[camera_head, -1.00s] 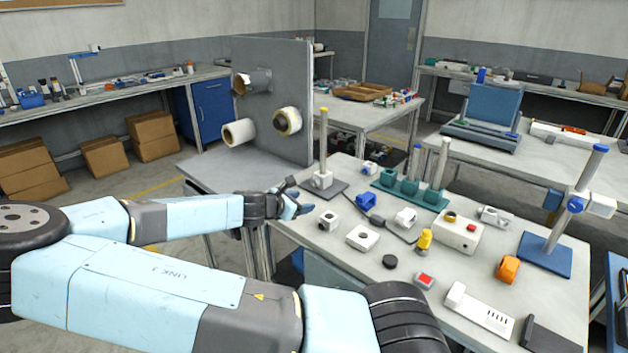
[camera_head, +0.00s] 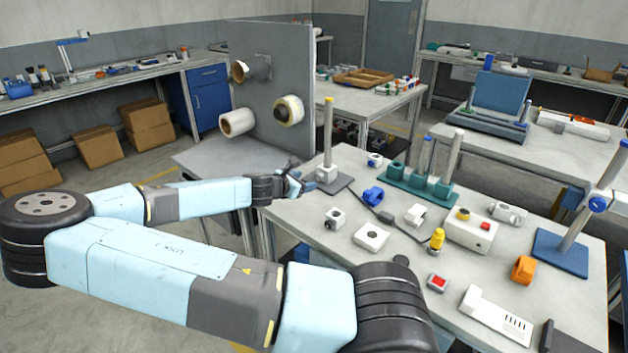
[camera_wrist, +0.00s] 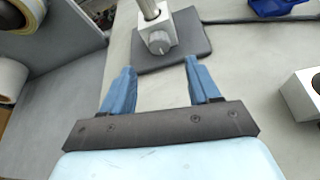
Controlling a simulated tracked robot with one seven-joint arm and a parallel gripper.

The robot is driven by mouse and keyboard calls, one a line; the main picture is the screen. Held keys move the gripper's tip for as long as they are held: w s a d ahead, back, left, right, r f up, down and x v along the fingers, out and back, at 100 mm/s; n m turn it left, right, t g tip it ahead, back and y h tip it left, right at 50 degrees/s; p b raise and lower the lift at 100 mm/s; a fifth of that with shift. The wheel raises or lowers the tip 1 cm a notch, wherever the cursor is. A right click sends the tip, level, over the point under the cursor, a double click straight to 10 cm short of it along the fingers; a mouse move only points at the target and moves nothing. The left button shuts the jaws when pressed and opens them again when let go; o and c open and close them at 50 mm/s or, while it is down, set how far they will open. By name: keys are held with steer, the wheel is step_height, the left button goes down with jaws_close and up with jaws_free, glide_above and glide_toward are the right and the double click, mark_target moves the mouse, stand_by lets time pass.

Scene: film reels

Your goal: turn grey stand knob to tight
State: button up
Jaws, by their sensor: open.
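The grey stand (camera_head: 335,180) is a dark grey base plate with an upright pole (camera_head: 328,130) capped yellow at the top and a white block at its foot. It stands at the back left of the bench. A round grey knob (camera_wrist: 159,43) on the front of the white block (camera_wrist: 150,33) shows in the wrist view, facing me. My gripper (camera_wrist: 158,72) is open, its two blue fingers spread, with the knob ahead of the gap between them and not touched. In the head view my gripper (camera_head: 302,184) is just left of the stand.
A white block with a hole (camera_head: 334,218), a blue clamp (camera_head: 373,196) and a teal rack (camera_head: 417,187) with posts are nearby. An upright grey panel (camera_head: 272,95) with film rolls (camera_head: 288,110) stands behind, to the left.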

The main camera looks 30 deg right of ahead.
mark_target(318, 178)
steer(key=x, duration=0.7)
steer(key=shift+d, duration=0.2)
